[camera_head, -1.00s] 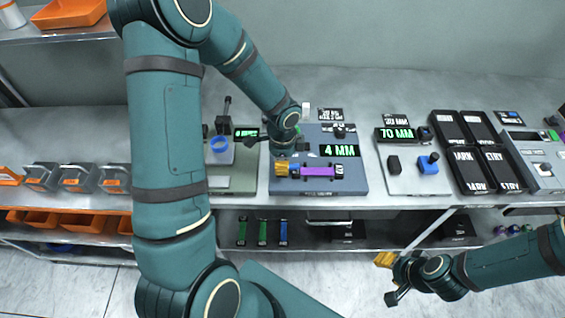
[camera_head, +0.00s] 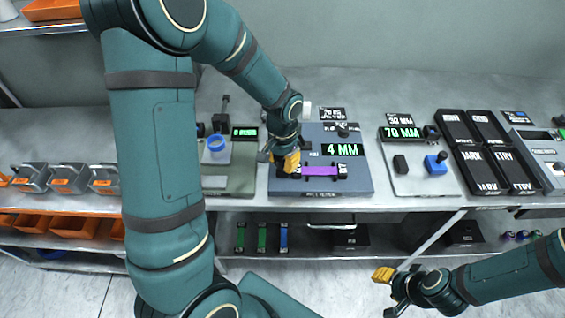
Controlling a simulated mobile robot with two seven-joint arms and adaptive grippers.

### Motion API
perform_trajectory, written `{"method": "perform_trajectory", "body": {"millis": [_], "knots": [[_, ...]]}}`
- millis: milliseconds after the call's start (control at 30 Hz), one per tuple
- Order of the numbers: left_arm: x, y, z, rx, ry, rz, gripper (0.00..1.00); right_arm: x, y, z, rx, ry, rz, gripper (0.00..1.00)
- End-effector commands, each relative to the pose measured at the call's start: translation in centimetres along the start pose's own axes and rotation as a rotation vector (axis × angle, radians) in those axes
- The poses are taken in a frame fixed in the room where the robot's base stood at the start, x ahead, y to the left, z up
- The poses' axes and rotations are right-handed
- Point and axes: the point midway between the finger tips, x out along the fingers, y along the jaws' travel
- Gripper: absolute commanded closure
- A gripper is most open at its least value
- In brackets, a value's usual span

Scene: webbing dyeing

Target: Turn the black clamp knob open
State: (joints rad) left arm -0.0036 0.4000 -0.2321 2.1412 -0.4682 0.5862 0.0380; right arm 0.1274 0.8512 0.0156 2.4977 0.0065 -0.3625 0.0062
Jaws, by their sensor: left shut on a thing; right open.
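A blue-grey device (camera_head: 355,178) with a green "4 MM" display (camera_head: 342,149) stands on the bench, with a purple strip (camera_head: 320,170) lying across it. My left gripper (camera_head: 287,163) reaches down to the strip's left end with its yellow fingertips. It is shut on a small dark part there, which looks like the black clamp knob; the fingers hide most of it. A dark block (camera_head: 342,170) sits at the strip's right end. Another black knob (camera_head: 342,130) sits behind the display. My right gripper (camera_head: 392,282) is open and empty, low in front of the bench.
A green-grey station (camera_head: 238,180) with a blue ring (camera_head: 216,143) stands left of the device. Grey bins (camera_head: 68,178) line the left front edge.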

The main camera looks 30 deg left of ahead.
Motion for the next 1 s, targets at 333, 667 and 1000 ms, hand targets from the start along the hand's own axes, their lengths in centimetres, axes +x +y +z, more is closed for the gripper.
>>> {"method": "perform_trajectory", "body": {"millis": [333,667,1000], "knots": [[0.10,0.06,0.05,-0.303,-0.002,0.000,1.00,0.68,0.25,0.31,-0.002,-0.006,-0.001,0.53],[0.08,0.03,0.08,-0.489,-0.003,0.000,1.00,0.74,0.28,0.35,-0.002,-0.007,-0.001,0.53],[0.09,0.04,0.09,-0.551,-0.004,0.000,1.00,0.75,0.28,0.35,-0.002,-0.007,-0.001,0.53]]}}
